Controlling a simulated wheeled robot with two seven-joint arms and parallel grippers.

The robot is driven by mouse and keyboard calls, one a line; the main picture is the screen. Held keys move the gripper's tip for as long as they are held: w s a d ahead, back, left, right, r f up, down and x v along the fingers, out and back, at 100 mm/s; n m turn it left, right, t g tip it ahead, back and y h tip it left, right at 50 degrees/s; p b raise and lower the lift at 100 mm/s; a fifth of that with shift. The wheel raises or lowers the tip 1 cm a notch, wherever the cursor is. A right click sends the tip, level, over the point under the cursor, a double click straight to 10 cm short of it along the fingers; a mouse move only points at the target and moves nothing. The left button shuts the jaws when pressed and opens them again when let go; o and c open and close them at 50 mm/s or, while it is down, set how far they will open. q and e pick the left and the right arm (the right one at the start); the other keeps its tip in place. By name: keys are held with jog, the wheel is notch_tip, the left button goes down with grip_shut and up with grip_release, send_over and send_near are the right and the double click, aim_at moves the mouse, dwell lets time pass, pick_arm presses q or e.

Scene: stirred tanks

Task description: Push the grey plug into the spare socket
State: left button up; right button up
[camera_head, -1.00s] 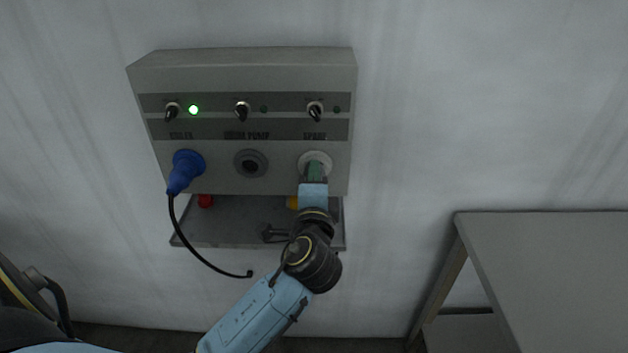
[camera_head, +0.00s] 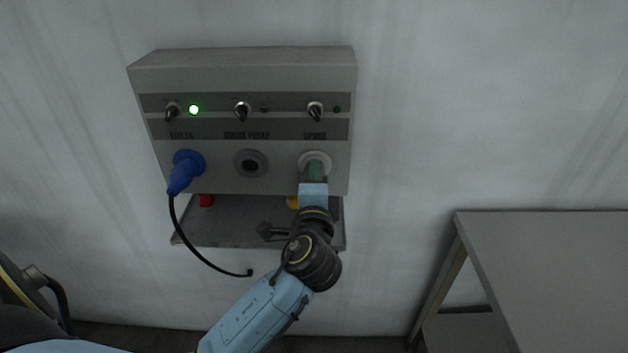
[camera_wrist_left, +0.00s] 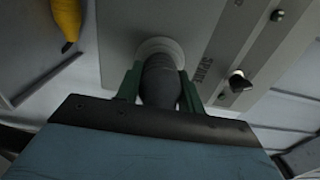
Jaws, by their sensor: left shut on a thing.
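The grey plug (camera_wrist_left: 161,82) is dark and stubby in the left wrist view, between the two green fingers of my left gripper (camera_wrist_left: 161,88). Its front end meets the pale round collar of the spare socket (camera_wrist_left: 160,48), beside the SPARE label. How deep it sits inside the collar cannot be told. In the head view my left gripper (camera_head: 314,172) is at the spare socket (camera_head: 314,158), at the right of the panel, and hides most of the plug. My right gripper is not in view.
The wall panel (camera_head: 240,72) has a blue plug (camera_head: 183,171) at left and an empty middle socket (camera_head: 250,163). A tray (camera_head: 240,236) below holds red and yellow (camera_wrist_left: 67,18) items. A table (camera_head: 550,260) stands right.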

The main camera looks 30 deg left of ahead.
pick_arm(q)
jog(key=shift+w+a, duration=0.15)
jog(key=shift+w, duration=0.05)
jog(key=o, duration=1.3)
jog(key=shift+o, duration=0.2)
jog(key=b+v, duration=0.1)
jog(key=v, duration=1.2)
jog(key=shift+s, duration=0.15)
